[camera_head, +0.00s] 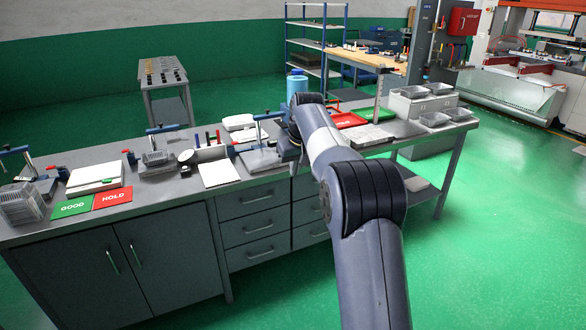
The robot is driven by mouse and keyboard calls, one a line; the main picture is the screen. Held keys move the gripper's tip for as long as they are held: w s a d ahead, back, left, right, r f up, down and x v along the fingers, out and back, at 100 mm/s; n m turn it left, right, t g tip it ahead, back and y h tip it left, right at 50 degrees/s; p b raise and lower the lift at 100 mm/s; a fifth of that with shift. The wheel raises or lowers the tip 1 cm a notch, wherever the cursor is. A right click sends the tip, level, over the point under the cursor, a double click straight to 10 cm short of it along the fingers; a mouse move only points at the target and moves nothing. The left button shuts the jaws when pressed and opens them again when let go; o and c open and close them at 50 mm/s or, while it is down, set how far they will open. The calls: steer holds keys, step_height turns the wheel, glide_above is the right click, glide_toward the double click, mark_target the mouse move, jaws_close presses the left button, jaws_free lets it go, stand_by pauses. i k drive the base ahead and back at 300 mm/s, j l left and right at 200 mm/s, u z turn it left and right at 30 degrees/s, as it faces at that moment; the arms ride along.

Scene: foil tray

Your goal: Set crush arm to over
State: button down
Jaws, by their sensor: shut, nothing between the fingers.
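A bench fixture (262,160) with a grey base stands right of the white sheet, left of my gripper. A thin bar with a blue end (268,115) rises above it; this may be the crush arm, but I cannot tell for sure. Similar blue-ended bars (161,129) stand farther left on the bench. My gripper (287,150) is at the far end of my arm, low over the bench beside the fixture. It is shut and empty. My arm hides part of it, and whether it touches the fixture cannot be told.
The grey bench (160,190) carries a green GOOD card (72,207), a red HOLD card (113,198), a white sheet (220,173) and a dial gauge (186,157). Right of my arm are a red tray (346,119) and several foil trays (434,119). Green floor is clear at right.

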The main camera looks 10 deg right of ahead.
mark_target(175, 127)
steer(key=i+j, duration=1.4)
steer(key=i, duration=0.2)
steer(key=i+j+u, duration=0.1)
steer(key=i+j, duration=0.65)
steer(key=i, duration=0.05)
